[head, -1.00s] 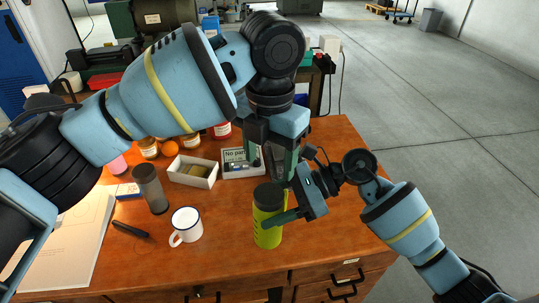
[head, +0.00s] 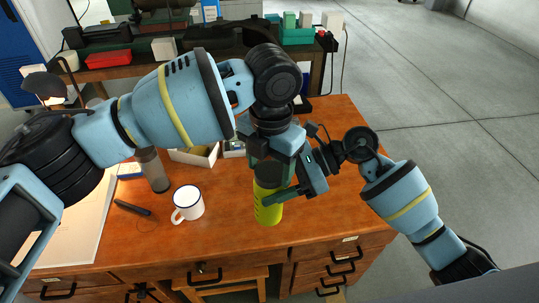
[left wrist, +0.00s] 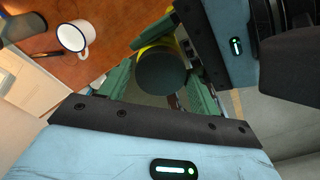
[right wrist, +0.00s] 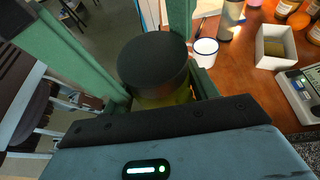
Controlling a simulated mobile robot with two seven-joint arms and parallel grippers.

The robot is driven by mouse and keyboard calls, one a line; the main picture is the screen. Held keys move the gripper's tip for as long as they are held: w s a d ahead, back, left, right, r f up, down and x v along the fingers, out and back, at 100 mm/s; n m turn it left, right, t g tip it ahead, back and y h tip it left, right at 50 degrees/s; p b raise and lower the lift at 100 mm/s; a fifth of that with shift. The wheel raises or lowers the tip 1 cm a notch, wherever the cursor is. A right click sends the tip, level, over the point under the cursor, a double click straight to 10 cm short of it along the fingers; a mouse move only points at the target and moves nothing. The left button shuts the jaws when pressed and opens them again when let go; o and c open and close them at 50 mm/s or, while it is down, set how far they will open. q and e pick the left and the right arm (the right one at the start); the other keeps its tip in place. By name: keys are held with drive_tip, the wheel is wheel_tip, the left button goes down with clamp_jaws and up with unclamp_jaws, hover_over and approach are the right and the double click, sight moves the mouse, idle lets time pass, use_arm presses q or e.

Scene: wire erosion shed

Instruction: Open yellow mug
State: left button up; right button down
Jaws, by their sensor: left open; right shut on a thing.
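The yellow mug (head: 268,208) is a tall yellow-green cylinder standing upright near the desk's front edge. Its dark round lid shows in the left wrist view (left wrist: 162,72) and the right wrist view (right wrist: 153,60); in the head view my left gripper hides it. My right gripper (head: 280,200) is shut around the mug's body from the right. My left gripper (head: 268,176) is open and points down over the mug's top, its green fingers on either side of the lid in the left wrist view. I cannot tell whether they touch it.
A white enamel mug (head: 188,204) stands to the left on the wooden desk (head: 225,230). A small white box (head: 195,158) and a scale (right wrist: 306,92) are behind. The desk's front edge is close.

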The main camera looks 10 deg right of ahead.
use_arm(q)
drive_tip(key=shift+c, duration=0.2)
drive_tip(key=c, duration=0.7)
drive_tip(key=shift+a+n, duration=0.1)
drive_tip(key=shift+n, duration=1.7)
drive_tip(key=shift+c, duration=0.2)
drive_tip(key=o, duration=1.1)
drive_tip(key=shift+r, duration=0.1)
